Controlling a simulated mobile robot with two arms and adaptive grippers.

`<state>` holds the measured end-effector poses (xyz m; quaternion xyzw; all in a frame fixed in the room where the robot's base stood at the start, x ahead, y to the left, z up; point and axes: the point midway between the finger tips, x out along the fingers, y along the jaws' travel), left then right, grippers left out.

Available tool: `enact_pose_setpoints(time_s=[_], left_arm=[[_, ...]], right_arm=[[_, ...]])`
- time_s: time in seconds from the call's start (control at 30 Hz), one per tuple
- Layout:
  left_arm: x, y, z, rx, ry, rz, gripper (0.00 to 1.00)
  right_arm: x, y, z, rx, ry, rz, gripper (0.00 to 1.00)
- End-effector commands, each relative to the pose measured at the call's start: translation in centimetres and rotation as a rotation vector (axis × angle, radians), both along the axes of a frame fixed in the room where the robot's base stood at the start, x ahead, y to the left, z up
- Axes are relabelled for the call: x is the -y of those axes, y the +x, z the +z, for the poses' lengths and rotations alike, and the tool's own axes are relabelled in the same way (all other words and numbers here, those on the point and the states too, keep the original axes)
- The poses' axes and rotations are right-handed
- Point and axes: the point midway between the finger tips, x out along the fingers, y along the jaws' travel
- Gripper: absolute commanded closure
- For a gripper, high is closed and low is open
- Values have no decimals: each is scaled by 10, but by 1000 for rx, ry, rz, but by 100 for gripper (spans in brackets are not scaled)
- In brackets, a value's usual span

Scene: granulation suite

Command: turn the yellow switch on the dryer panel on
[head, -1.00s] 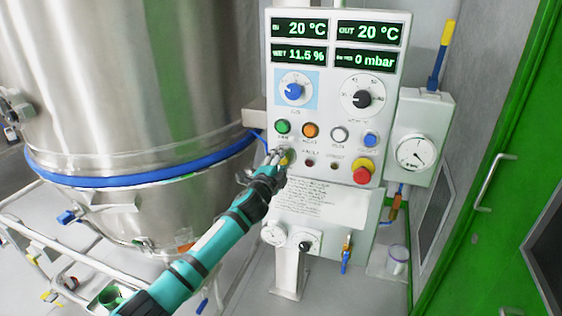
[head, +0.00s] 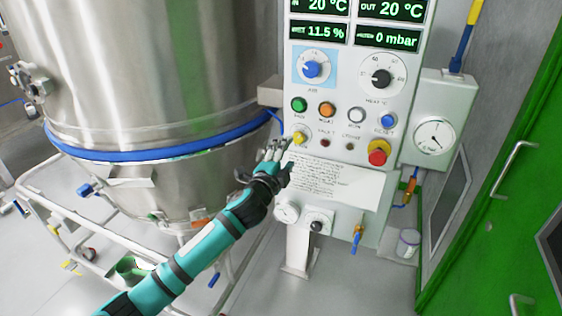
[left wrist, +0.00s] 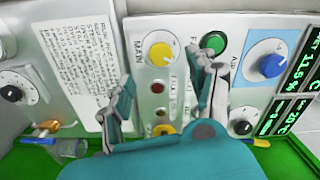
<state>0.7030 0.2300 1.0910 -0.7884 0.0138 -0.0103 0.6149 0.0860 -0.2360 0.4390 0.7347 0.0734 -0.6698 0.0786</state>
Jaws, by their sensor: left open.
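The yellow switch (head: 299,137) is a small round knob at the lower left of the dryer panel (head: 342,150), below the green button. In the left wrist view the yellow switch (left wrist: 160,54) has a pale round plate and the label MAIN beside it; I cannot tell its setting for sure. My left gripper (head: 274,151) is open and empty, just below and left of the switch in the head view. In the left wrist view its fingers (left wrist: 168,76) stand apart on either side of the switch's line, with the switch beyond them and apparently untouched. My right gripper is out of view.
The green button (head: 299,104), orange button (head: 327,109) and red emergency knob (head: 378,152) are close by on the panel. A blue knob (head: 312,69) sits above. A steel vessel (head: 150,80) stands left of the panel, a green door (head: 500,200) at the right.

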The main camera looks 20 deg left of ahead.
Motion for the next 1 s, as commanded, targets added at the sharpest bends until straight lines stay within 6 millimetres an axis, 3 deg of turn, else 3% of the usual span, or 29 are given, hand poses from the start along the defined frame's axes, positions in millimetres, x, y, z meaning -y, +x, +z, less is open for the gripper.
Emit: enact_pose_setpoints(time_s=[0.1, 0.23, 0.77, 0.87, 0.97, 1.0], left_arm=[[-1, -20, 0, 0, 1, 0, 41], [-1, -32, 0, 0, 0, 0, 41], [-1, -35, -1, -1, -1, 1, 41], [-4, -34, -16, -29, -16, 6, 41], [-11, -34, -59, -104, -59, 24, 41], [-14, -35, -83, -146, -86, 33, 41]], right_arm=[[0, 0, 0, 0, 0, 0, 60], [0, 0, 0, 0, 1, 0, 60], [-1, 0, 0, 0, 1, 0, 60], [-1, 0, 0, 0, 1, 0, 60], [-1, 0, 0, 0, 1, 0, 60], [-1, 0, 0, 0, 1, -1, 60]])
